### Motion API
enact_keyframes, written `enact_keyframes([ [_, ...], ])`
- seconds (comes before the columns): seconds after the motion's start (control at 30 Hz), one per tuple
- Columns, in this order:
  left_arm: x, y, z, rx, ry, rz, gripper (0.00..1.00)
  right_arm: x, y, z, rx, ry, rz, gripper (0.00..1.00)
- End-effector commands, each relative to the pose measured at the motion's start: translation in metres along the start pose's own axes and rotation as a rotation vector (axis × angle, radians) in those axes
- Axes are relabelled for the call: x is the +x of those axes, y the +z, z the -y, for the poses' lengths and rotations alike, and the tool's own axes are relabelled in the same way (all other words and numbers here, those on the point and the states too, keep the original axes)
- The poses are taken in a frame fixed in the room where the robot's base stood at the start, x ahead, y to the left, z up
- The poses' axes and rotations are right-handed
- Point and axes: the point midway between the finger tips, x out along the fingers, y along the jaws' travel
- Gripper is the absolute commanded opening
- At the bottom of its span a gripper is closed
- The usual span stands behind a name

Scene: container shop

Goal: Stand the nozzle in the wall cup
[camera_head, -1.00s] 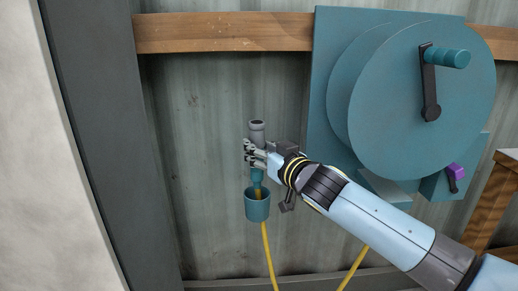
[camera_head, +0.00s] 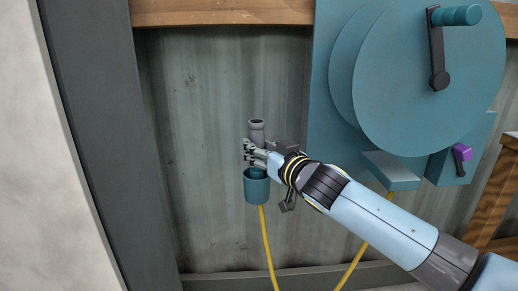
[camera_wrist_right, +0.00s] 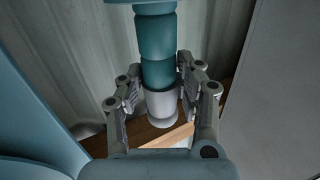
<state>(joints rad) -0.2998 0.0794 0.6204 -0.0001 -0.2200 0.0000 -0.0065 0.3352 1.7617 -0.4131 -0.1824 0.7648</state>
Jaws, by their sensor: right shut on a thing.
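The nozzle (camera_head: 257,130) has a grey end that points up and a teal body, which shows in the right wrist view (camera_wrist_right: 158,45). My right gripper (camera_head: 254,152) is shut on it and holds it about upright. The teal wall cup (camera_head: 257,190) sits on the corrugated wall directly below the gripper, very close to its fingers. The nozzle's lower part is hidden behind the cup wall and fingers, so its depth in the cup cannot be told. My left gripper is not in view.
A large teal hose reel (camera_head: 415,80) with a crank is on the wall at the right, and a purple lever (camera_head: 461,152) is below it. A yellow hose (camera_head: 267,245) hangs under the cup. A grey post (camera_head: 88,120) stands at the left.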

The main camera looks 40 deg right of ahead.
Motion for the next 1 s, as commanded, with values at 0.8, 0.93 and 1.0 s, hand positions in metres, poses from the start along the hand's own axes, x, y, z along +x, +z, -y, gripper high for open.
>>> enact_keyframes([
  [0.8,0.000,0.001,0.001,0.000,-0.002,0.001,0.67,-0.029,0.002,0.000,-0.004,-0.001,0.004,0.62],
  [0.93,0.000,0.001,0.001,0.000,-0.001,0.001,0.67,-0.059,0.001,0.000,-0.005,-0.002,0.004,0.62],
  [1.0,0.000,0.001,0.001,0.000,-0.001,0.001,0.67,-0.075,0.001,0.000,-0.006,-0.001,0.004,0.62],
])
